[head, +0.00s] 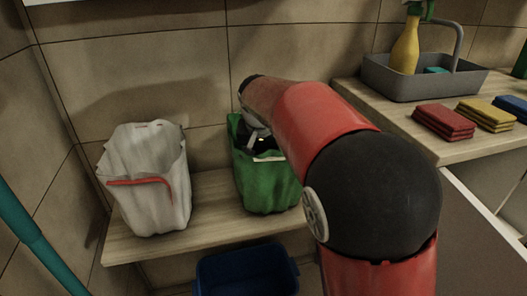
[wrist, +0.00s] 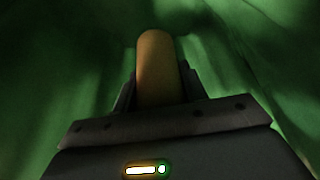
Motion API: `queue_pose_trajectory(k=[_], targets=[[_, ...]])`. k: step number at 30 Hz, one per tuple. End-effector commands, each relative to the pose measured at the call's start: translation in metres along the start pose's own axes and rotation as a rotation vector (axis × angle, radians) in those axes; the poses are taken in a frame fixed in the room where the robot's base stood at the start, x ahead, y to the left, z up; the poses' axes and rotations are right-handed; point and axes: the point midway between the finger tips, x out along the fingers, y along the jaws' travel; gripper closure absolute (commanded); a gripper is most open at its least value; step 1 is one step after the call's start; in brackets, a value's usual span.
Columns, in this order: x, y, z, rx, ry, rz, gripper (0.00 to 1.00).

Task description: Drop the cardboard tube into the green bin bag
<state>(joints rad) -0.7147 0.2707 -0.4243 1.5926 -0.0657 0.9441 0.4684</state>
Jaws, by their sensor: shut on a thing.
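The cardboard tube (wrist: 158,62) is a tan cylinder held between the fingers of my gripper (wrist: 158,88) in the wrist view. My gripper is shut on it. Green bag walls surround the tube and gripper on all sides in that view. In the head view the green bin bag (head: 262,188) stands on the wooden shelf, and my arm reaches down into its open top. The tube and fingertips are hidden inside the bag in the head view. Whether the tube touches the bag's bottom cannot be told.
A white bag (head: 146,190) with a red strip stands left on the wooden shelf (head: 212,215). A blue bin (head: 245,272) is below. A grey caddy (head: 400,82) with a yellow spray bottle (head: 405,48) and folded cloths (head: 442,121) sit on the counter at right.

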Motion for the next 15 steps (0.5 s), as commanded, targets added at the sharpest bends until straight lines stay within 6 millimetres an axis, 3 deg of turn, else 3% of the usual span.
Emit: queue_pose_trajectory(k=[11, 12, 15], targets=[[0.009, -0.0002, 0.0037, 0.0, 0.0, 0.0, 0.82], [0.0088, -0.0002, 0.0037, 0.0, 0.0, 0.0, 0.57], [0.0088, -0.0001, 0.0037, 0.0, 0.0, 0.0, 0.44]])
